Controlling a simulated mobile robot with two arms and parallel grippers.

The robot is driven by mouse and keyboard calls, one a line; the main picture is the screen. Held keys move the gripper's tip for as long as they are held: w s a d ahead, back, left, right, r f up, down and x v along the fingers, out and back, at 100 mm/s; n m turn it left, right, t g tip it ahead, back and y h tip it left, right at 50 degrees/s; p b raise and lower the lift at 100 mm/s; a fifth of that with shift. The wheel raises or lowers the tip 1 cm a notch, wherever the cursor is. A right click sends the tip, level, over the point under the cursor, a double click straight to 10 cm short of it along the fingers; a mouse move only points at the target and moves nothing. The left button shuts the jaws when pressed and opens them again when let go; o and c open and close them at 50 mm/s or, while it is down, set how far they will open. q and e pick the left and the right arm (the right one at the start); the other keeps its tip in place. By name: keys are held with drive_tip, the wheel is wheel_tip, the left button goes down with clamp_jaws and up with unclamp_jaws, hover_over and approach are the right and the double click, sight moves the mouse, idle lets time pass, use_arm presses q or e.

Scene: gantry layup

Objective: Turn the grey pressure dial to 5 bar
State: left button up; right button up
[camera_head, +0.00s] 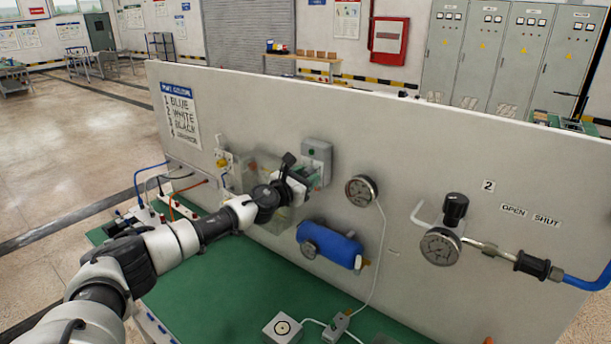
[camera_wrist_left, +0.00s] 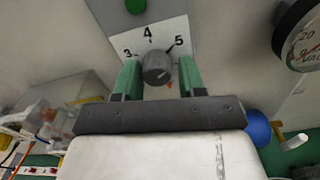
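The grey dial (camera_wrist_left: 156,69) sits on a white scale plate (camera_wrist_left: 172,32) with the numbers 3, 4 and 5 around it in the left wrist view. A dark tick on the plate lies near the 5; I cannot tell where the knob itself points. My left gripper (camera_wrist_left: 159,76) has its two green fingers apart, one on each side of the dial, with a gap showing at the right finger. In the head view the left gripper (camera_head: 303,177) is at the panel and hides the dial. My right gripper is not in view.
The upright panel (camera_head: 410,150) carries a round gauge (camera_head: 361,190), a second gauge (camera_head: 440,246) and a black knob (camera_head: 455,208) to the right. A blue cylinder (camera_head: 331,243) is below right of the gripper. A clear box stands left of the dial, close to the arm.

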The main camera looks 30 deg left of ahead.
use_arm(q)
drive_tip(key=shift+o, duration=1)
drive_tip(key=shift+a+r, duration=0.1)
drive_tip(key=shift+r, duration=0.1)
drive_tip(key=shift+s, duration=0.1)
drive_tip(key=s+b, duration=0.3)
drive_tip(key=s, duration=0.7)
drive_tip(key=shift+s+a, duration=0.3)
drive_tip(key=shift+a, duration=0.1)
drive_tip(key=shift+f, duration=0.1)
